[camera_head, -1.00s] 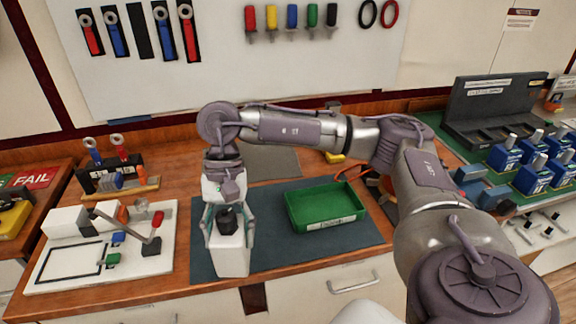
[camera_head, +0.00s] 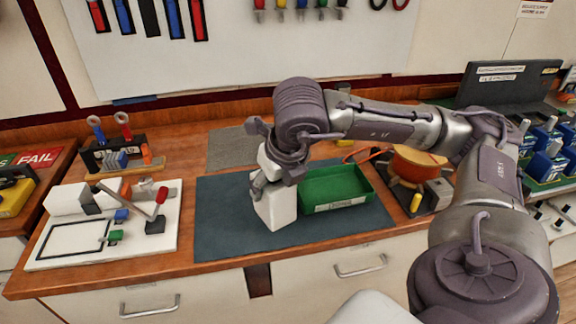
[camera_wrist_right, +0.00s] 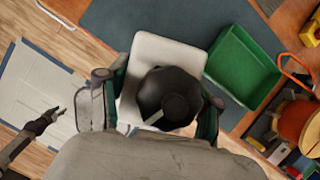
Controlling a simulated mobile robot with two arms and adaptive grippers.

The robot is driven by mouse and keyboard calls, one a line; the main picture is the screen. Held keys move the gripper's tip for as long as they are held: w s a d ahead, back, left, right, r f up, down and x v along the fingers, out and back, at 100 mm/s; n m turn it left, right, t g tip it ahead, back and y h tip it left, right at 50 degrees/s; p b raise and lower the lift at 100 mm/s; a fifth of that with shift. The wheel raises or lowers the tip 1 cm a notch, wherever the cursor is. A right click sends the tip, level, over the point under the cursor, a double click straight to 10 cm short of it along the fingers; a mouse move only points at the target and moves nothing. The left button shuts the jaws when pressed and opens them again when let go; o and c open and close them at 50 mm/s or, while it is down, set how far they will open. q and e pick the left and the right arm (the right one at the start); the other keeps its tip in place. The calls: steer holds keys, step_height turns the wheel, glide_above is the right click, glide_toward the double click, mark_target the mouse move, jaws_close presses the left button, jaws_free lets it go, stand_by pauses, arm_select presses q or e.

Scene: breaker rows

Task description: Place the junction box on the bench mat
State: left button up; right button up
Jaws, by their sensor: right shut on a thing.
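The junction box is a white block (camera_head: 278,208) with a round black part on it. It is over the dark bench mat (camera_head: 225,215), just left of the green tray, and looks slightly tilted. I cannot tell if its base touches the mat. My right gripper (camera_head: 268,180) is shut on the box from above. In the right wrist view, its fingers are on both sides of the white box (camera_wrist_right: 165,52), and the black part faces the camera. A dark gripper (camera_wrist_right: 52,118), apparently my left one, shows small at the left there; its jaw state is unclear.
The green tray (camera_head: 338,203) stands on the mat right beside the box. A white lever fixture board (camera_head: 60,262) lies to the left. The mat's left and front parts are clear.

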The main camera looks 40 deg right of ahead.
steer(key=m, duration=0.1)
steer(key=d+m+h, duration=0.1)
steer(key=m, duration=0.2)
steer(key=shift+d+r+m+g+h+b, duration=0.15)
steer(key=shift+d+m+g+h+b, duration=0.15)
steer(key=shift+g+h, duration=0.1)
steer(key=m, duration=0.2)
steer(key=d+m+g+h, duration=0.1)
steer(key=shift+s+d+r+m, duration=0.15)
steer(key=shift+r+m, duration=0.05)
steer(key=shift+m, duration=0.2)
steer(key=shift+w+f+b, duration=0.15)
steer(key=shift+w+b, duration=0.05)
steer(key=shift+b, duration=0.1)
steer(key=w+f, duration=0.3)
steer(key=w+a+f+p, duration=0.1)
steer(key=w+f, duration=0.3)
steer(key=w+a+f+p, duration=0.1)
steer(key=w+f, duration=0.2)
steer(key=shift+w+a+f, duration=0.1)
steer(key=shift+w+f, duration=0.2)
steer(key=shift+w, duration=0.1)
steer(key=o, duration=1.6)
steer(key=shift+c, duration=0.2)
steer(key=shift+a+r, duration=0.1)
